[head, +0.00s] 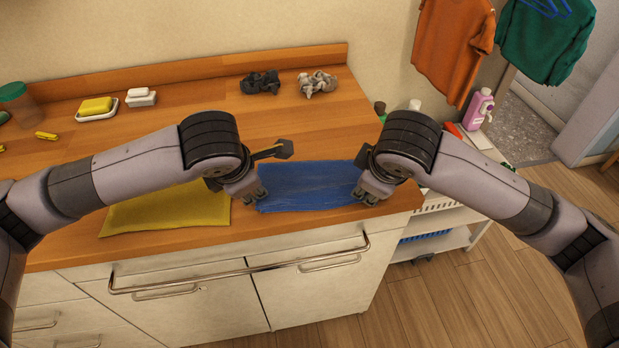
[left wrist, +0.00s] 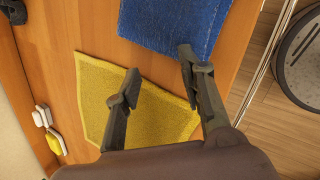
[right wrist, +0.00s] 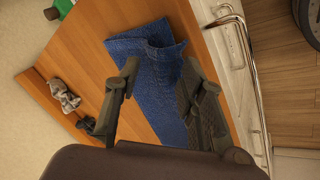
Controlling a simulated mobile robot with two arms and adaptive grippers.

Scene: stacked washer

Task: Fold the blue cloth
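The blue cloth (head: 305,185) lies on the wooden counter near its front edge, roughly a rectangle with faint creases. In the right wrist view the cloth (right wrist: 155,60) shows an overlapping or bunched part near its end. My left gripper (head: 252,192) is at the cloth's left end; in the left wrist view its fingers (left wrist: 158,75) are apart with nothing between them, one close to the cloth's corner (left wrist: 170,25). My right gripper (head: 368,192) is at the cloth's right end; its fingers (right wrist: 160,75) are apart, over the cloth. Contact with the cloth is unclear.
A yellow cloth (head: 165,212) lies left of the blue one, partly under my left arm. Two crumpled grey cloths (head: 317,83), a yellow sponge (head: 96,105) and white soap (head: 141,97) sit farther back. A metal rail (head: 240,277) runs along the counter front.

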